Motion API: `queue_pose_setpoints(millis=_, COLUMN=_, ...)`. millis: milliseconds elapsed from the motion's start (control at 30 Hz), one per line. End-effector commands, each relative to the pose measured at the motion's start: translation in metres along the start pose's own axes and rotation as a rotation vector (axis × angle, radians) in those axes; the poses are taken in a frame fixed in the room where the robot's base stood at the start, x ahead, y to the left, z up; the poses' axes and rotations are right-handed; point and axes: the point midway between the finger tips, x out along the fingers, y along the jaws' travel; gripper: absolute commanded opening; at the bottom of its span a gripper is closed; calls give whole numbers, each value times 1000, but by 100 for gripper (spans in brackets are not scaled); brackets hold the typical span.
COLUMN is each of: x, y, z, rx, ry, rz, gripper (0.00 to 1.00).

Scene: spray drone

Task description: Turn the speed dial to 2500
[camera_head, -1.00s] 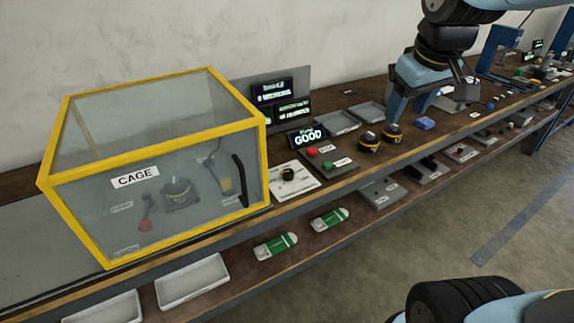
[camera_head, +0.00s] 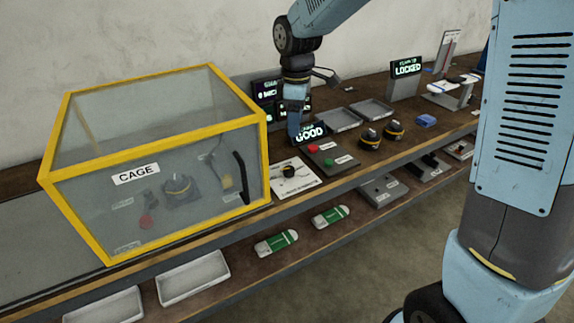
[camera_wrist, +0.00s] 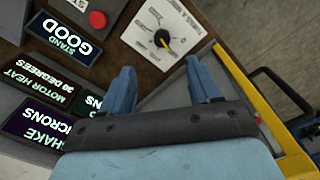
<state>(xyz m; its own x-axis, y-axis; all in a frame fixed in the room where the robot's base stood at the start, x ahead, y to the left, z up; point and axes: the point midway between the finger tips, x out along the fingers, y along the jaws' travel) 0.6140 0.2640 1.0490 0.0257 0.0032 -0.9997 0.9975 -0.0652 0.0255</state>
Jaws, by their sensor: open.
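The speed dial is a black round knob (camera_head: 289,171) on a white scale plate (camera_head: 306,184), on the bench just right of the cage. My gripper (camera_head: 294,136) is above and behind the dial in the head view, pointing down. In the wrist view its two blue fingers (camera_wrist: 160,78) are apart with nothing between them. The knob lies beyond the fingertips and is not touched.
The yellow-framed cage (camera_head: 150,127) stands close left of the dial. A panel with red and green buttons (camera_head: 327,157) and a lit GOOD display (camera_head: 310,133) are close right and behind. Dark round parts with yellow bands (camera_head: 370,139) and grey trays (camera_head: 338,120) lie farther right.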

Motion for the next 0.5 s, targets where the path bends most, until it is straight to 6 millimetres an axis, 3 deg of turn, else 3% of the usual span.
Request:
queue_pose_setpoints(millis=200, x=17, y=2, z=-20, rx=-81, ry=-4, rz=-26, gripper=62)
queue_pose_setpoints(millis=367, x=28, y=2, z=-21, rx=-86, ry=-5, rz=-28, gripper=62)
queue_pose_setpoints(millis=500, x=49, y=1, z=-20, rx=-86, ry=-6, rz=-31, gripper=62)
